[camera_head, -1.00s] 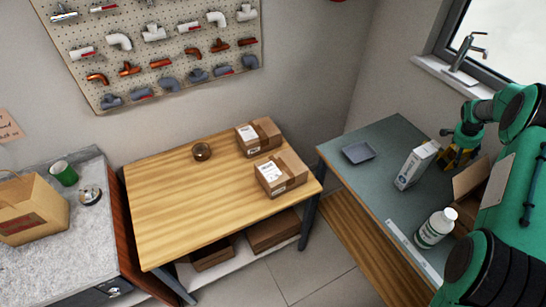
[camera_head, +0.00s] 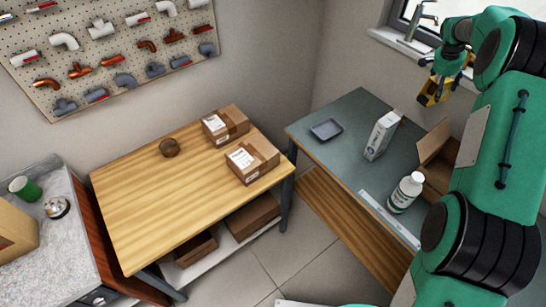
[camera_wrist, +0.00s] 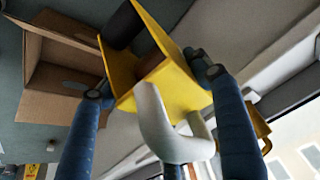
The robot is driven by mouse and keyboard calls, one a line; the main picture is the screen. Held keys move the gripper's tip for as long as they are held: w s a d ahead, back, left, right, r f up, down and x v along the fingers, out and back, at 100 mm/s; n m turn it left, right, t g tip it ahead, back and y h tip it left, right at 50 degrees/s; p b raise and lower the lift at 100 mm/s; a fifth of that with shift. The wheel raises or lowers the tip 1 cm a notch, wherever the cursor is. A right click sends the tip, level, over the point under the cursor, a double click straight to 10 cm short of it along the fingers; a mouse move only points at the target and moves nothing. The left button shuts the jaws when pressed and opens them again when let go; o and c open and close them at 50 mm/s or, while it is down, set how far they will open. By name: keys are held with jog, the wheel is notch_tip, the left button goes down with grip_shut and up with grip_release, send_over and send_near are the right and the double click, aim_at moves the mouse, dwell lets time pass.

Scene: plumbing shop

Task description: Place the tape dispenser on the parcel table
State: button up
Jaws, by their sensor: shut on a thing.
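The tape dispenser (camera_head: 432,90) is yellow with dark parts and hangs in the air above the back right of the grey-green workbench, near the window. In the wrist view, the tape dispenser (camera_wrist: 185,83) shows a yellow body, a dark roll and a pale grey handle. My gripper (camera_head: 446,74) is shut on it, with one finger on each side, as the wrist view of my gripper (camera_wrist: 153,80) shows. The parcel table (camera_head: 150,210) is the wooden table left of centre, with two taped parcels (camera_head: 225,125) (camera_head: 252,160) at its right end.
The workbench (camera_head: 345,155) holds a tray (camera_head: 326,129), a white carton (camera_head: 382,135), a white bottle (camera_head: 406,192) and an open cardboard box (camera_head: 435,160). A tap (camera_head: 421,18) stands at the window.

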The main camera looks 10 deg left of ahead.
jog(key=s+a+r+n+t+y+b, duration=0.1)
jog(key=s+a+n+b, duration=0.15)
jog(key=a, duration=1.45)
jog(key=s+a+n+y+b, duration=0.15)
jog(key=a+n, duration=0.25)
jog(key=a, duration=1.2)
jog(key=s+a+r+n+t+y+b, duration=0.1)
jog(key=s+a+n+b, duration=0.25)
jog(key=a, duration=1.35)
jog(key=s+a+f+n+g+y+b, duration=0.15)
jog(key=s+a+n+y+b, duration=0.65)
jog(key=s+a, duration=2.45)
notch_tip(320, 180, down, 29)
jog(key=w+a+n+h+p, duration=0.1)
jog(key=n+h+p, duration=0.1)
jog(key=h, duration=0.2)
jog(key=shift+f+n, duration=0.15)
jog(key=shift+n, duration=0.25)
jog(key=shift+h, duration=0.25)
jog(key=shift+w, duration=0.1)
jog(key=w+a+f+b, duration=0.1)
jog(key=w+a+b, duration=0.1)
jog(key=w+a, duration=0.8)
jog(key=shift+w+f, duration=0.2)
jog(key=shift+w, duration=0.35)
